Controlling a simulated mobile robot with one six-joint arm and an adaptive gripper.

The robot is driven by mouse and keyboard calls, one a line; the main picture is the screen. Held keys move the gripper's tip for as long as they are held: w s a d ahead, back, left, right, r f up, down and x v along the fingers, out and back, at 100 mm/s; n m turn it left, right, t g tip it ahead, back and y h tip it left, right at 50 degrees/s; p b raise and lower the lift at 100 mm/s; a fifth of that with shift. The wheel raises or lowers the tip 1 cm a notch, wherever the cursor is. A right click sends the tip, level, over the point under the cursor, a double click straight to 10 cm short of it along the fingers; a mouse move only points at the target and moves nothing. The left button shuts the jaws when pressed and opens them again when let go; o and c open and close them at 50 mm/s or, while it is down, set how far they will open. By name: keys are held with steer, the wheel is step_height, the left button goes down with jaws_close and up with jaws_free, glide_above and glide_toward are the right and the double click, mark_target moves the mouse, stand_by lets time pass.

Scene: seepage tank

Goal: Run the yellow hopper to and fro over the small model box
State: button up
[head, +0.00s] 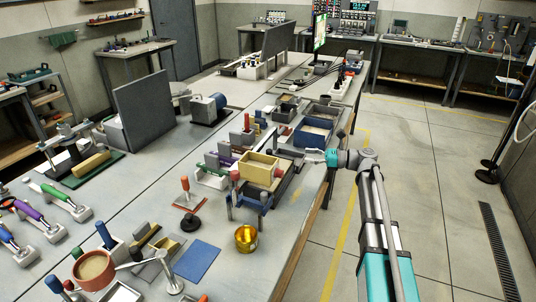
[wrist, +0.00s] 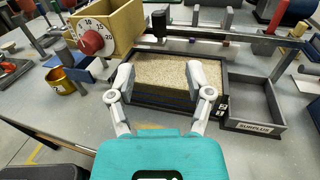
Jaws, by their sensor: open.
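The yellow hopper (head: 260,166) stands raised above the bench on blue posts, near the bench's right edge. In the wrist view the hopper (wrist: 116,24) is at the upper left, with a red knob (wrist: 93,42) and a numbered dial on its near face. The small model box (wrist: 160,103), dark-walled and filled with pale sand, lies to the right of the hopper, not under it in this view. My gripper (wrist: 160,83) is open and empty, its fingers spread in front of the sand. In the head view my gripper (head: 313,157) is right of the hopper, apart from it.
A dark tray marked SURPLUS (wrist: 262,120) lies right of the model box. A brass pot (head: 246,238) stands near the bench edge. Posts, blocks and tools crowd the bench beyond the hopper.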

mark_target(269, 152)
steer(key=shift+a, duration=0.15)
steer(key=a, duration=0.9)
steer(key=w+a, duration=0.1)
steer(key=a, duration=0.3)
steer(key=shift+a, duration=0.25)
jaws_close()
stand_by(0.3)
steer(key=shift+w, duration=0.1)
